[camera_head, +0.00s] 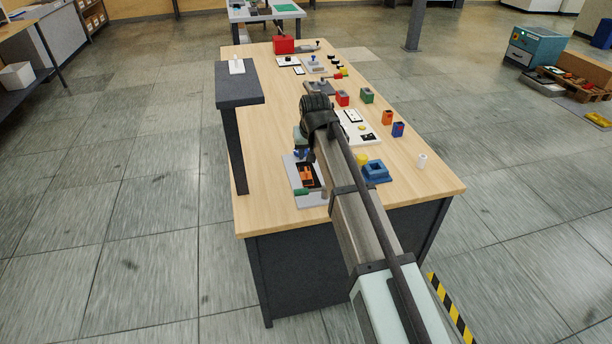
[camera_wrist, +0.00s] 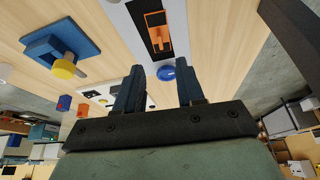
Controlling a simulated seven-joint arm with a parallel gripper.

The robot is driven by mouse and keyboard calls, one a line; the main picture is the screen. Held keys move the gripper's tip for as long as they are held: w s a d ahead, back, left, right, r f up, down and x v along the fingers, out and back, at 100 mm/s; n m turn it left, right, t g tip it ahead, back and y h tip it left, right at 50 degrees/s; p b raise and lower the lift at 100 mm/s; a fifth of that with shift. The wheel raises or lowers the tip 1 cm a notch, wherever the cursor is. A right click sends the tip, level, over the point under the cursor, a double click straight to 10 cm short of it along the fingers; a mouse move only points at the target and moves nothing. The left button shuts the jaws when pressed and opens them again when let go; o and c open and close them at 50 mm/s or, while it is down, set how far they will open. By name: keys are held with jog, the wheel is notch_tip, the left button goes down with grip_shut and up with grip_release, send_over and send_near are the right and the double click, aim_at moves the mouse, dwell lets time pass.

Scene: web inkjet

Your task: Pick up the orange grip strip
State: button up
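An orange piece (camera_head: 307,176), which looks like the orange grip strip, lies on a black area of a light grey board (camera_head: 310,201) at the near left of the table. In the wrist view the orange piece (camera_wrist: 156,28) is long and narrow, with a slot-like outline, at the top middle. My gripper (camera_wrist: 157,88) is open with nothing held between its dark blue fingers. The orange piece lies beyond the fingertips, apart from them. A round blue knob (camera_wrist: 166,73) shows just past and between the fingertips.
A blue block (camera_head: 375,172) with a yellow round part (camera_head: 361,159) stands right of my arm. A green piece (camera_head: 302,191) lies by the board's near edge. A raised dark shelf (camera_head: 238,88) stands at the table's left. Small coloured boxes, including an orange one (camera_head: 387,117), line the right side.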

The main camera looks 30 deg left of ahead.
send_over(306, 171)
jog(key=s+d, duration=0.2)
jog(key=s, duration=0.1)
jog(key=f, duration=0.7)
jog(key=shift+w+f, duration=0.25)
jog(key=shift+f, duration=0.1)
jog(key=shift+w+a+f, duration=0.25)
jog(key=shift+w+f, duration=0.1)
jog(key=shift+f, duration=0.15)
jog(key=x, duration=0.4)
jog(key=shift+w, duration=0.1)
jog(key=shift+c, duration=0.2)
jog(key=shift+r, duration=0.1)
grip_shut()
